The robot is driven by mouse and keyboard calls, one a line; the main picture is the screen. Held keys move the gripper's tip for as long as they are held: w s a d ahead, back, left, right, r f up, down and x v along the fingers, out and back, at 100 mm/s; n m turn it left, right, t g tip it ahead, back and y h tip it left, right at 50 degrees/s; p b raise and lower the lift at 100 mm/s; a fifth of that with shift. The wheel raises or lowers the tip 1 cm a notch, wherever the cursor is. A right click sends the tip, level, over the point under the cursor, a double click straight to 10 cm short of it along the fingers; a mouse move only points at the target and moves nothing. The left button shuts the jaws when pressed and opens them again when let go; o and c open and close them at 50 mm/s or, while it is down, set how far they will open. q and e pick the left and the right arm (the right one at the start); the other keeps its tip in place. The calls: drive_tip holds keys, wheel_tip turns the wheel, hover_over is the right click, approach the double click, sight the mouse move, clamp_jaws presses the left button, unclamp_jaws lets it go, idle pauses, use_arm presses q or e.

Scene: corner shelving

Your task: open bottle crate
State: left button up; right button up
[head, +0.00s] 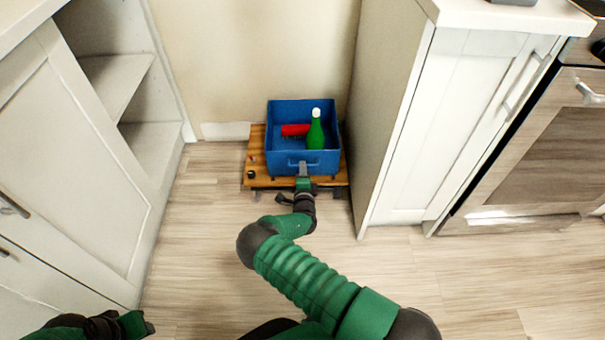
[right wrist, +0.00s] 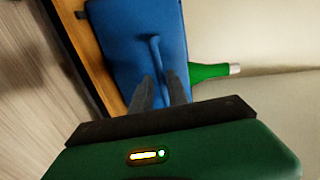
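The blue crate (head: 328,162) is open at the top and stands against the wall. It also shows in the right wrist view (right wrist: 120,30). A green bottle with a white cap (head: 316,132) stands in it, and its neck shows in the right wrist view (right wrist: 212,71). A red item (head: 295,130) lies beside the bottle. My right gripper (head: 303,167) is at the crate's front handle (right wrist: 155,52). In the right wrist view its fingers are apart on both sides of the handle (right wrist: 160,90); contact is unclear. My left gripper (head: 140,324) is at the lower left, away from the crate.
The crate rests on a low wooden platform (head: 258,180) with small items at its left. White cabinets stand on the left (head: 75,150) and right (head: 440,130), with an oven (head: 530,150) at far right. The floor (head: 205,240) in front is clear.

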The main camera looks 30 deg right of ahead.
drive_tip(key=shift+b+x, duration=0.4)
drive_tip(key=shift+x, duration=0.75)
drive_tip(key=shift+w+d, duration=0.1)
drive_tip(key=shift+d, duration=0.05)
clamp_jaws()
drive_tip(key=shift+f, duration=0.1)
